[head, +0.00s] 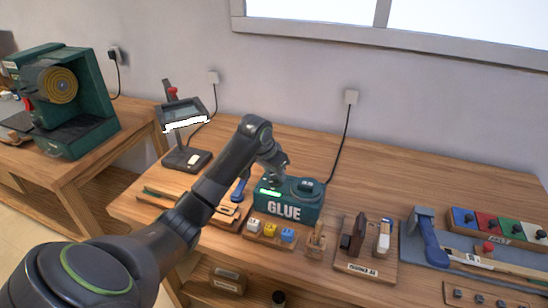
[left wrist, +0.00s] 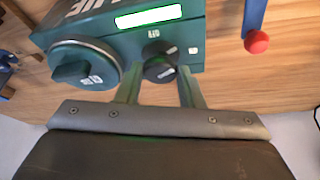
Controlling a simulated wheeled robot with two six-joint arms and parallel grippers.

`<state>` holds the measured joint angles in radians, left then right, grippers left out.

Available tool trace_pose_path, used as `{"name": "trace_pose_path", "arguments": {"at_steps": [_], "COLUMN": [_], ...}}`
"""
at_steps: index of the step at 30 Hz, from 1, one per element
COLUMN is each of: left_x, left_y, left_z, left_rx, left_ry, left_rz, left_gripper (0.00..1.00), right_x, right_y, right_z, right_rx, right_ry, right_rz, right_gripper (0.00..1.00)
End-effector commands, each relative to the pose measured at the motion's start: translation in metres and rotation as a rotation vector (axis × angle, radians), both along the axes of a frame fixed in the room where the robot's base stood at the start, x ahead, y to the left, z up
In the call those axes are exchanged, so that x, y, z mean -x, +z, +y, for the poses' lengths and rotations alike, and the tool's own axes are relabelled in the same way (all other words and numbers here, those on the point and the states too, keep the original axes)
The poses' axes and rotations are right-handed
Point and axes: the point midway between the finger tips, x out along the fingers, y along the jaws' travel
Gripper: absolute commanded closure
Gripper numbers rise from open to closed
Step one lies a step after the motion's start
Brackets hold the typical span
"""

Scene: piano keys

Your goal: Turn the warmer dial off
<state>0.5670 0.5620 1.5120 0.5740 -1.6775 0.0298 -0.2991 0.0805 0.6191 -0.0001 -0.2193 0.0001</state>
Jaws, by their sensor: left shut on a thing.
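The glue warmer is a dark green box (head: 290,207) marked GLUE on the wooden bench. The left wrist view shows it close up and upside down. Its small dark dial (left wrist: 160,62) has a pale pointer line and sits beside a lit green-white strip (left wrist: 148,17). The strip also glows in the head view (head: 269,192). My left gripper (left wrist: 160,80) is shut on the dial, one finger on each side. In the head view my left gripper (head: 275,176) reaches the warmer's top and hides the dial. My right gripper is not in view.
A round-lidded pot (left wrist: 85,65) with a knob stands close beside the dial. A blue handle with a red ball (left wrist: 256,41) is near the warmer. Small glue blocks (head: 270,231) and a wooden plane stand (head: 365,267) are in front and right. Bench behind is clear.

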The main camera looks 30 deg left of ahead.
Motion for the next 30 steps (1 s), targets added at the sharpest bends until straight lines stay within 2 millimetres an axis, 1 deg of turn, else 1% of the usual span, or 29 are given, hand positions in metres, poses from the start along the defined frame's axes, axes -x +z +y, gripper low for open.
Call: {"name": "trace_pose_path", "arguments": {"at_steps": [1,15,21,24,30], "left_x": [0.001,-0.001,-0.002,-0.003,-0.004], "left_y": [0.009,0.009,0.007,0.007,0.004], "left_z": [-0.002,-0.005,-0.006,-0.007,-0.007], "left_rx": [0.002,0.001,-0.001,0.000,-0.001], "left_ry": [0.038,0.456,0.644,0.735,0.898], "left_rz": [0.002,0.001,0.000,-0.001,-0.002], "left_gripper": [0.89,0.89,0.89,0.89,0.89], "right_x": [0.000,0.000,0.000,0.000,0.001], "right_y": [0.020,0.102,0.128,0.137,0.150], "right_z": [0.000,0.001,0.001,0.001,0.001], "right_rx": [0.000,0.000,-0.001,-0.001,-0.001], "right_ry": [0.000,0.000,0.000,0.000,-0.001], "right_rz": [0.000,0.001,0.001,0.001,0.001], "right_gripper": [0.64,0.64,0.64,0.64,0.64]}}
